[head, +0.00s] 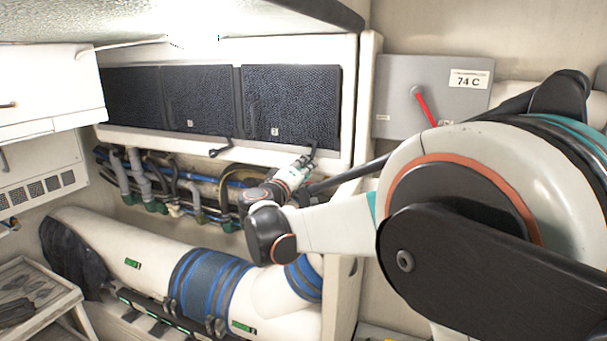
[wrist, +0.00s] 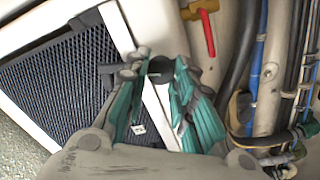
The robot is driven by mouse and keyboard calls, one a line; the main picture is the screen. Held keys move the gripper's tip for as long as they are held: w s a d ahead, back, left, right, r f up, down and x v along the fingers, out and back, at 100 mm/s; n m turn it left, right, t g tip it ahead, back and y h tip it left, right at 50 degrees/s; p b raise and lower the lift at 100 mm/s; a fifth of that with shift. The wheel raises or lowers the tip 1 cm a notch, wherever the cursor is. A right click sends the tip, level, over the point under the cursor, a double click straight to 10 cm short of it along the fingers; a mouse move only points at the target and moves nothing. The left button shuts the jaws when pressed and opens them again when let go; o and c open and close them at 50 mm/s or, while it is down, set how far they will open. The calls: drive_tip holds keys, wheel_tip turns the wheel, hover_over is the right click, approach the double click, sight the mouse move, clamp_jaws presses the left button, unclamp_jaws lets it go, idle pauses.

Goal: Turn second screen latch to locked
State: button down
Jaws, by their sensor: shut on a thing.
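Dark mesh screens (head: 291,105) sit in a white frame on the back wall, with small labels too small to read. One black latch (head: 219,148) hangs at the lower edge near the middle screen. Another black latch (head: 312,150) is at the lower right of the right screen. My gripper (head: 306,164) is at this right latch. In the wrist view, the teal fingers of my gripper (wrist: 160,80) are shut on the dark latch (wrist: 160,68), with the mesh screen (wrist: 60,95) to the left. The fingers partly hide the latch, so its exact angle is unclear.
Pipes and hoses (head: 180,185) run just below the screens. A large white padded cylinder with blue bands (head: 210,280) lies below them. A grey box with a red lever (head: 424,105) is on the right wall. A white cabinet (head: 50,90) stands at left.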

drive_tip(key=shift+a+n+b, duration=0.1)
drive_tip(key=shift+n+b, duration=0.2)
drive_tip(key=shift+n, duration=1)
drive_tip(key=c, duration=1.3)
unclamp_jaws()
drive_tip(key=shift+c, duration=0.2)
drive_tip(key=v, duration=1.2)
